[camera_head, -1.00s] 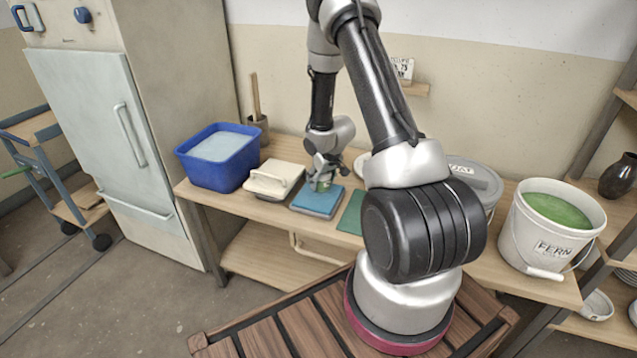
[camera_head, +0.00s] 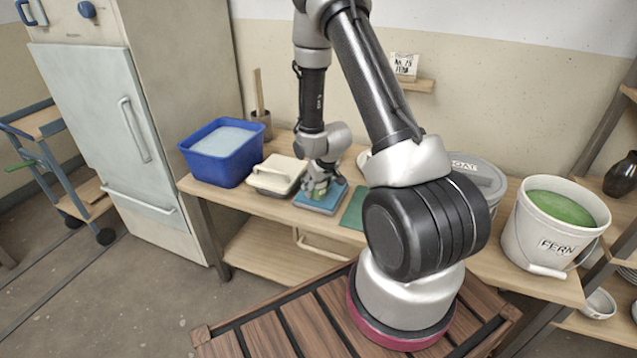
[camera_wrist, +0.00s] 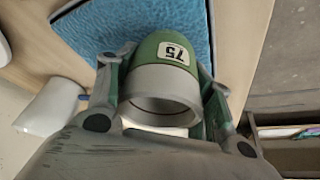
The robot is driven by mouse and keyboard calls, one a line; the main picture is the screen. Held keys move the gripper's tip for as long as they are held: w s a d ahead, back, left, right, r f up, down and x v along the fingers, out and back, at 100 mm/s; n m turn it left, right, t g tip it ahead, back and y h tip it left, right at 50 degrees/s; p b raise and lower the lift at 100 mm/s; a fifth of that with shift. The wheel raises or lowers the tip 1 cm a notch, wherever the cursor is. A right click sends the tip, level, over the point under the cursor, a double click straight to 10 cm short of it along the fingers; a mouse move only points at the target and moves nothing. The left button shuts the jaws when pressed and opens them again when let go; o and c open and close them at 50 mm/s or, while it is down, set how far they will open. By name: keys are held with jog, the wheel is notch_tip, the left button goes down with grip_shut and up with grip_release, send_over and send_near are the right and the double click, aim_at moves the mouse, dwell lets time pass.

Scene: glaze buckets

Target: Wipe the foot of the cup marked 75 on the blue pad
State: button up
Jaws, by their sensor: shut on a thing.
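My gripper (camera_wrist: 165,105) is shut on the cup marked 75 (camera_wrist: 170,75), with a finger on each side of it. The cup is green with a pale grey band toward its mouth, and a white label reads 75. The blue pad (camera_wrist: 110,35) lies just beyond the cup in the wrist view. In the head view the blue pad (camera_head: 312,203) lies on the bench, and the green cup (camera_head: 319,188) is over it, partly hidden by my gripper. The cup's foot is hidden, so I cannot tell whether it touches the pad.
A lidded cream container (camera_head: 276,176) stands left of the pad, and a blue tub (camera_head: 222,165) stands further left. A green mat (camera_head: 354,212) lies to the right. A white bucket marked FERN (camera_head: 545,240) with green glaze stands at the bench's right end.

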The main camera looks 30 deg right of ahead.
dwell(0.3)
jog(key=shift+r, duration=3.5)
